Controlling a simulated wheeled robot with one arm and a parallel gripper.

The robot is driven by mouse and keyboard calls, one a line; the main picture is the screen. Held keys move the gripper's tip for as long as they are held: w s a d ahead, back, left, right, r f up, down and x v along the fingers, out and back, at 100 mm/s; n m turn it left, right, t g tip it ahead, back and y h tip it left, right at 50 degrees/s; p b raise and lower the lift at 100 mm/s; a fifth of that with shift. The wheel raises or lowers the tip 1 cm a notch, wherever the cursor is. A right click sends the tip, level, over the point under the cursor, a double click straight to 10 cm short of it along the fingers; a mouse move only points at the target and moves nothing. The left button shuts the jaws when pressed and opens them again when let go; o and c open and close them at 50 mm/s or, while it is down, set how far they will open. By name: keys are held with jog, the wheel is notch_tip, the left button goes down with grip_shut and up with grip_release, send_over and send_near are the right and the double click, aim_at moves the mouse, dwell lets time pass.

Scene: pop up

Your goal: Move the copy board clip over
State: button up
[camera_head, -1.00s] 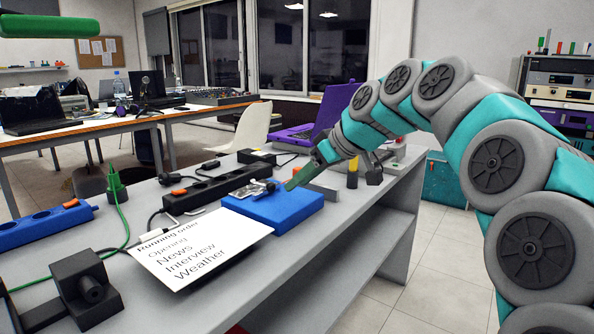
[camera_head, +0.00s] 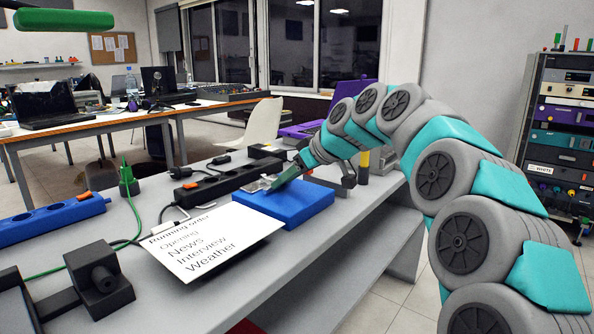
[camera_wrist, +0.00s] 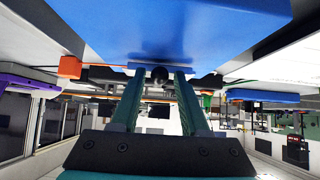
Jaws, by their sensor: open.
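The white copy board (camera_head: 215,240) reads "Running order, Opening, News, Interview, Weather" and lies tilted at the bench's front edge. Small clip-like metal parts (camera_head: 205,207) show at its top edge. A blue block (camera_head: 300,204) lies behind it and carries a flat silvery piece (camera_head: 258,185), which may be the clip. My gripper (camera_head: 273,186) is low over the block, at this piece. In the wrist view my gripper (camera_wrist: 159,76) is open, with a small dark round knob (camera_wrist: 159,77) between its fingertips. Contact cannot be told. The blue block (camera_wrist: 200,25) fills the top there.
A black power strip (camera_head: 222,183) stands just behind the block. A blue power strip (camera_head: 50,220), a green plug with cable (camera_head: 128,182) and a black clamp (camera_head: 98,278) are to the left.

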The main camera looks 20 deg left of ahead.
jog(key=shift+w+a+f, duration=0.1)
jog(key=shift+a+f, duration=0.05)
jog(key=shift+f, duration=0.05)
grip_shut()
jog(key=shift+w+a+r+p, duration=0.15)
jog(key=shift+r+p, duration=0.1)
jog(key=shift+r, duration=0.3)
jog(key=shift+s+a+r+p, duration=0.1)
jog(key=shift+r+p, duration=0.15)
jog(key=shift+r, duration=0.25)
jog(key=shift+w+a+r+p, duration=0.1)
jog(key=shift+r+p, duration=0.15)
jog(key=shift+r, duration=0.1)
jog(key=shift+w+a+r+p, duration=0.1)
jog(key=shift+r+p, duration=0.15)
jog(key=shift+r, duration=0.1)
jog(key=shift+a+r, duration=0.1)
jog(key=shift+w+a+r+p, duration=0.2)
jog(key=shift+a+r+p, duration=0.35)
jog(key=shift+r+p, duration=0.2)
jog(key=c, duration=0.7)
grip_release()
jog(key=shift+f, duration=0.1)
